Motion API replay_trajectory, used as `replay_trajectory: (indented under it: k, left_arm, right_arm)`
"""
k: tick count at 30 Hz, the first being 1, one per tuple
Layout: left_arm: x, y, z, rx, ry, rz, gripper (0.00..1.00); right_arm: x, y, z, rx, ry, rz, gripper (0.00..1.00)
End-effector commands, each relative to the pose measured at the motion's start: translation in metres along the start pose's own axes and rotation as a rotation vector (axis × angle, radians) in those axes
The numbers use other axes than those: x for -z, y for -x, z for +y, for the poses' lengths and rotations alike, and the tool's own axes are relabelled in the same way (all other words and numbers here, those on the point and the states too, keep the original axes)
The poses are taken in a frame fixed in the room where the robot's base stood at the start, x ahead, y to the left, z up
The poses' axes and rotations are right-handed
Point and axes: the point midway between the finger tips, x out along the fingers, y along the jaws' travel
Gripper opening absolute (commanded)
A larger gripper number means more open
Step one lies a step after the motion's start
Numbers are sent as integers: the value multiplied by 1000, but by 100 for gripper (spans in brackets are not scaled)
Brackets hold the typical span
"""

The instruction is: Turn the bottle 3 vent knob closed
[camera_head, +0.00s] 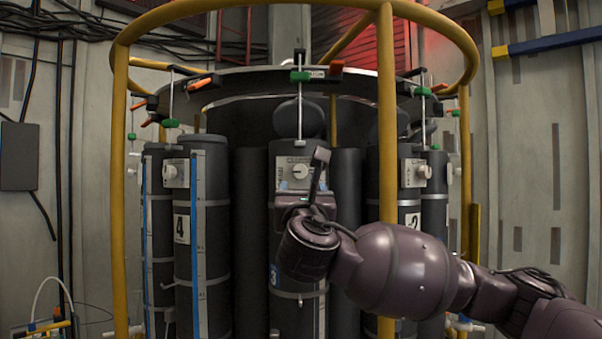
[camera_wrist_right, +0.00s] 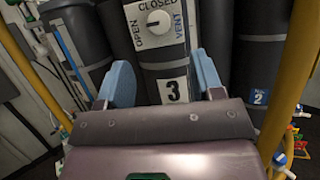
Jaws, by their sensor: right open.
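Bottle 3 (camera_head: 284,242) is a dark upright cylinder in the middle of the rack, with its number 3 label (camera_wrist_right: 173,90) in the right wrist view. Its white round vent knob (camera_head: 299,171) sits on a pale plate marked CLOSED, OPEN and VENT. The knob also shows in the wrist view (camera_wrist_right: 159,22), with a small dark mark; I cannot tell its exact setting. My right gripper (camera_wrist_right: 163,74) is open, its blue fingers spread apart below the knob, with nothing between them. In the head view the right gripper (camera_head: 302,186) is just below the knob, partly hidden by its wrist.
Bottle 4 (camera_head: 182,268) stands to the left, and bottle 2 (camera_wrist_right: 258,97) to the right, each with a similar knob. A yellow frame (camera_head: 387,120) has a post between the middle and right bottles. Valves with green and orange handles (camera_head: 300,76) hang above.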

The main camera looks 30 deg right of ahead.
Motion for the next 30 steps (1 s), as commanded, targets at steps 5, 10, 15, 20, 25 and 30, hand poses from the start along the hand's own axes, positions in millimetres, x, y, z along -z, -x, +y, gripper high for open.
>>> replay_trajectory:
  k: [5, 10, 15, 20, 25, 30]
  left_arm:
    - [2, 1, 2, -1, 5, 0, 43]
    - [6, 5, 1, -1, 5, -2, 43]
    - [9, 10, 0, 0, 5, -9, 43]
    - [8, 14, -1, 0, 6, -21, 43]
    - [4, 17, -2, 1, 5, -37, 43]
    - [4, 18, -2, 1, 5, -39, 43]
  right_arm:
    - [-1, -6, 0, 0, 32, 0, 61]
    - [-2, -28, 0, 0, 31, 1, 61]
    - [-2, -58, 0, 1, 30, 1, 61]
    - [-1, -83, 0, -1, 29, 1, 61]
    - [-1, -101, 1, -2, 28, -1, 61]
    - [0, -108, 1, -2, 27, -1, 61]
